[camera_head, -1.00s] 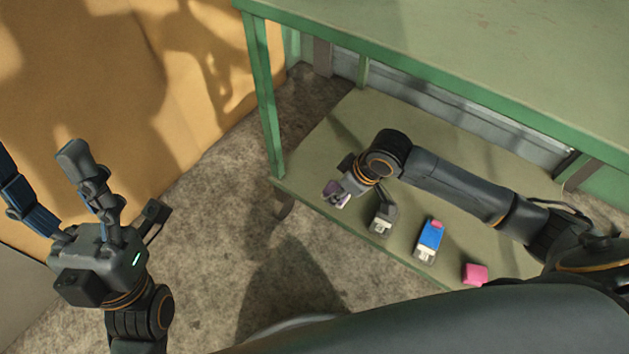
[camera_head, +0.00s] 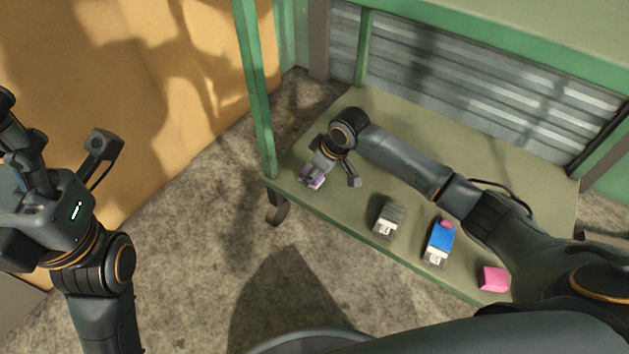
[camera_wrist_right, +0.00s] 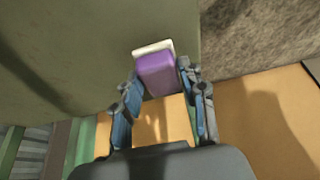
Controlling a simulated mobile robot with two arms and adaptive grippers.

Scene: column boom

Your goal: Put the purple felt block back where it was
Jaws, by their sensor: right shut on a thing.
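The purple felt block (camera_head: 312,178) is at the front left corner of the green lower shelf (camera_head: 330,215). My right gripper (camera_head: 319,170) is shut on it. In the right wrist view the purple block (camera_wrist_right: 157,73) sits between the two fingertips (camera_wrist_right: 160,82), with a whitish strip along its far side. It is close to the shelf edge there; I cannot tell whether it touches the shelf. My left gripper (camera_head: 22,150) is at the left edge of the head view, far from the block, its fingers partly cut off.
Along the shelf's front stand a grey block (camera_head: 391,213), a blue block (camera_head: 440,238) with a small pink piece (camera_head: 447,224) on it, and a pink block (camera_head: 494,279). A green post (camera_head: 256,90) rises close to my right gripper. The upper tabletop (camera_head: 520,20) overhangs the shelf.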

